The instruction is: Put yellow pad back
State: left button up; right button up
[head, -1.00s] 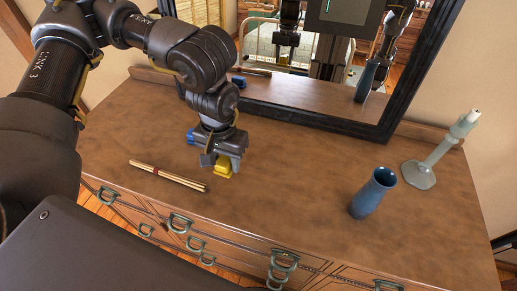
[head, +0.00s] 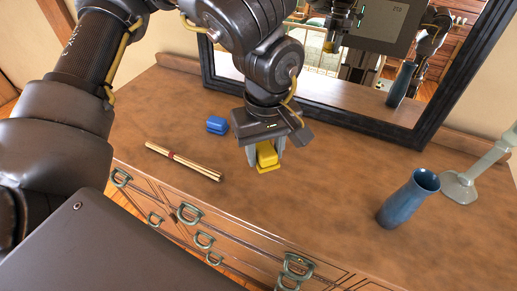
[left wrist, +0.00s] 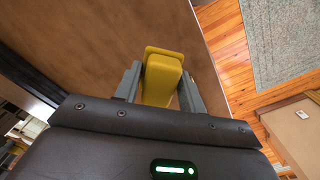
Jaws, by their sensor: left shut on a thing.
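The yellow pad (head: 266,154) is a small block with a wider, flat end piece, seen low over or on the brown dresser top. My left gripper (head: 264,160) points down and is shut on it, one grey finger on each side. In the left wrist view the yellow pad (left wrist: 161,78) sits between the two fingers (left wrist: 160,88) and sticks out past their tips. I cannot tell whether its underside touches the dresser. My right gripper is not directly in view.
On the dresser top (head: 310,205), a blue pad (head: 216,125) lies left of the gripper and a tied stick bundle (head: 184,160) at the front left. A blue vase (head: 408,198) and pale candlestick (head: 480,165) stand right. A black-framed mirror (head: 350,115) stands behind.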

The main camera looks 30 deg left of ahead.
pick_arm(q)
jog(key=w+a+f+p, duration=0.1)
jog(key=w+a+f, duration=0.1)
jog(key=w+f, duration=0.1)
jog(key=w+a+f+p, duration=0.1)
jog(key=w+a+f, duration=0.1)
jog(key=w, duration=0.2)
jog(key=w+a+f+p, duration=0.1)
jog(key=w+a+f, duration=0.2)
jog(key=shift+w+f, duration=0.25)
jog(key=shift+f, duration=0.05)
jog(key=shift+w+a+f, duration=0.1)
jog(key=shift+w+f, duration=0.1)
jog(key=shift+f, duration=0.15)
notch_tip(320, 180, down, 3)
jog(key=shift+w+r+p, duration=0.1)
jog(key=shift+r+p, duration=0.05)
jog(key=shift+p, duration=0.75)
jog(key=shift+w+a+f, duration=0.1)
jog(key=shift+a+f, duration=0.05)
jog(key=shift+f, duration=0.25)
